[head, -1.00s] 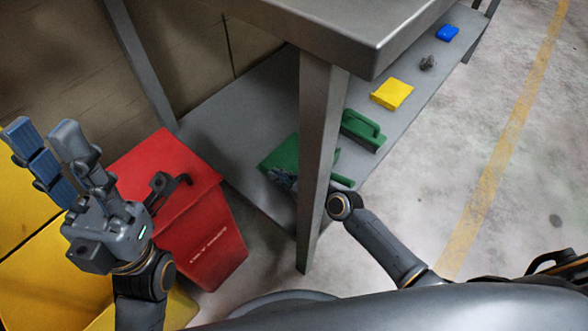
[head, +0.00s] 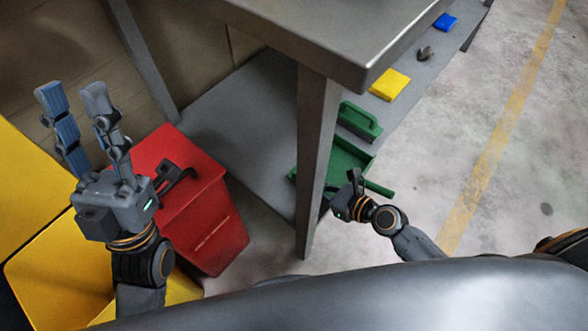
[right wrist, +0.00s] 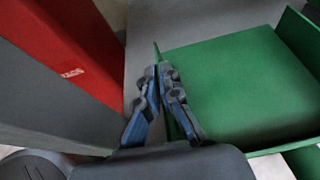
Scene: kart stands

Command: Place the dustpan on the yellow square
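The green dustpan (head: 347,158) is at the near end of the lower shelf, partly hidden by the table leg, its handle pointing right. My right gripper (head: 340,190) is at its near side, partly behind the leg. In the right wrist view, the right gripper's fingers (right wrist: 162,75) are closed on the side wall of the dustpan (right wrist: 245,85). The yellow square (head: 390,84) lies farther along the shelf, with nothing on it. My left gripper (head: 73,92) is empty, fingers up and apart, at the left.
A green brush (head: 359,122) sits between the dustpan and the yellow square. A small dark object (head: 424,53) and a blue square (head: 445,22) lie farther back. The table leg (head: 313,150) and tabletop (head: 340,40) are close. Red (head: 205,215) and yellow (head: 50,265) bins stand left.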

